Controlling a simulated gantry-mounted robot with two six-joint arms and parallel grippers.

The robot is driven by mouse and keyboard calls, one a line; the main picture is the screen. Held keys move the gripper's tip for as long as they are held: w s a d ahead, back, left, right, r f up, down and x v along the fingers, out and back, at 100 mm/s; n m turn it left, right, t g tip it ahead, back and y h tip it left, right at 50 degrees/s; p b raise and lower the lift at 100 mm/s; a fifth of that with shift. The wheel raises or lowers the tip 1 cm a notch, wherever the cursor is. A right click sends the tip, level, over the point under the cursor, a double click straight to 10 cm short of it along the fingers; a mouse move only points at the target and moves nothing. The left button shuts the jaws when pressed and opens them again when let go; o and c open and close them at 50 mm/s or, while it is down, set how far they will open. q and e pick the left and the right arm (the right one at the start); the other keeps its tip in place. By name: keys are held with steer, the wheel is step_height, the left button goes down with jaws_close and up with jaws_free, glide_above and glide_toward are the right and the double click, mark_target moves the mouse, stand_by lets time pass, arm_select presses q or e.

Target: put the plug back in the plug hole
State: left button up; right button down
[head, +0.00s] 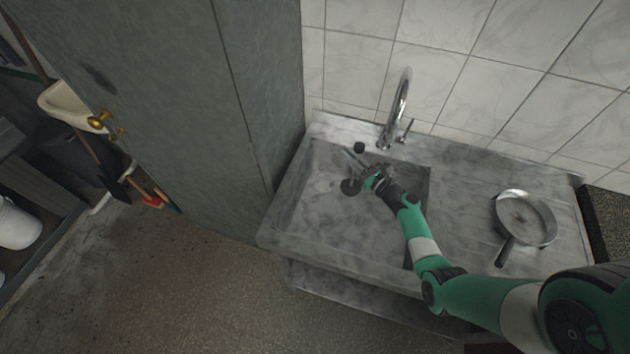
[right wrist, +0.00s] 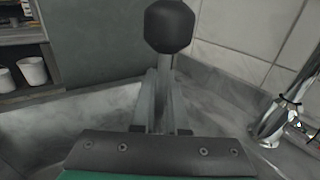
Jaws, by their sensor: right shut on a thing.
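The plug is a black rounded piece (head: 359,147) at the fingertips of my right gripper (head: 356,162), over the back of the sink basin. In the right wrist view the black plug (right wrist: 169,26) sits on a pale grey stem, just beyond the fingertips of my right gripper (right wrist: 161,85), which is shut on it. The plug hole (head: 350,187) shows as a dark round spot on the basin floor, nearer the front than the plug. My left gripper is not in view.
The marble sink (head: 318,215) has a chrome tap (head: 400,100) at its back edge. A steel pan (head: 525,218) lies on the drainboard to the right. A tall grey-green cabinet (head: 190,110) stands to the left. The basin's front is clear.

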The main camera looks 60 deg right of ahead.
steer(key=w+d+f+b, duration=0.1)
steer(key=w+f+b, duration=0.3)
steer(key=b, duration=0.1)
steer(key=w+d+f+b, duration=0.2)
steer(key=w+f+b, duration=0.2)
steer(key=b, duration=0.2)
steer(key=w+d+f+b, duration=0.1)
steer(key=w+f+b, duration=0.3)
steer(key=f+b, duration=0.1)
steer(key=shift+w+d+b, duration=0.35)
steer(key=shift+w+b, duration=0.05)
steer(key=shift+b, duration=0.15)
steer(key=c, duration=0.9)
jaws_free()
steer(key=shift+r, duration=0.15)
steer(key=p+v, duration=0.4)
steer(key=v, duration=0.1)
steer(key=shift+s+a+p, duration=0.1)
steer(key=shift+s+p, duration=0.2)
steer(key=shift+p, duration=0.05)
